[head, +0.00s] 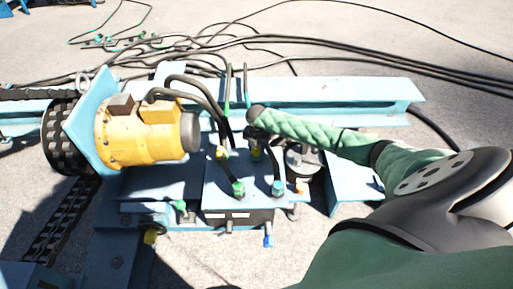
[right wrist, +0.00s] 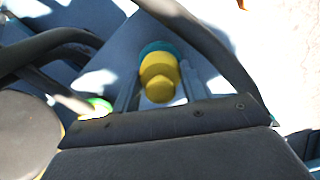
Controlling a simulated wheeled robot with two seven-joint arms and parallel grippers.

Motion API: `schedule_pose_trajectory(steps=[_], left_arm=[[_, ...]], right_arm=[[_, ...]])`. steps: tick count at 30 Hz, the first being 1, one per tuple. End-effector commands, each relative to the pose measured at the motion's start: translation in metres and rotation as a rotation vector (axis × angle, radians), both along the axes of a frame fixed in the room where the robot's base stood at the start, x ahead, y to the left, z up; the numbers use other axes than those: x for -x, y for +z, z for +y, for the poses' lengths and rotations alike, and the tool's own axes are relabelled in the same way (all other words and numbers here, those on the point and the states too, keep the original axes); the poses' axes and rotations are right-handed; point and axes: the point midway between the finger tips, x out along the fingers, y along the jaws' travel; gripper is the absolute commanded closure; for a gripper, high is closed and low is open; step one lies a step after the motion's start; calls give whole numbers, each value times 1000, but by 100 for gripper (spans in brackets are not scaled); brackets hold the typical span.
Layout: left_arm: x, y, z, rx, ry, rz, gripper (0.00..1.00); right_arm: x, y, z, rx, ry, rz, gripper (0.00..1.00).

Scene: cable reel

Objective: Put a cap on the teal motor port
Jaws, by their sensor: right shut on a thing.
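My right gripper (right wrist: 159,80) has its two fingers on either side of a stepped yellow cap (right wrist: 158,88). A teal ring (right wrist: 158,47) sits against the far side of the yellow cap; I cannot tell whether the cap is seated on it. In the head view my right arm comes in from the right, and its dark wrist end (head: 256,113) is over the blue box (head: 222,178). A small yellow piece (head: 256,154) shows just below that end. The fingers are hard to make out there. My left gripper is not in view.
A yellow motor (head: 145,132) stands on the blue frame to the left. Black cables loop beside the wrist end. Pavement (head: 370,235) lies around.

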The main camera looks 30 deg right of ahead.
Motion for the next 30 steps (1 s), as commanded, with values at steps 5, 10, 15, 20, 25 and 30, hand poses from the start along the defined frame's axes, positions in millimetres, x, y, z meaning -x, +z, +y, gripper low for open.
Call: schedule_pose_trajectory(steps=[5, 10, 15, 20, 25, 30], left_arm=[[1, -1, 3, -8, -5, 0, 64], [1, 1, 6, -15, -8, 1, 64], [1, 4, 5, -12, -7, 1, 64], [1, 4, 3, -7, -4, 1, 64], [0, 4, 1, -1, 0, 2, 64], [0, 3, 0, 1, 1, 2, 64]], right_arm=[[0, 0, 0, 0, 0, 0, 84], [0, 1, 0, 1, 0, 1, 84], [0, 0, 0, 1, 0, 1, 84], [0, -1, 0, 1, 0, 1, 84], [0, -3, 0, 1, 0, 1, 84], [0, -6, 0, 0, 0, 0, 84]])
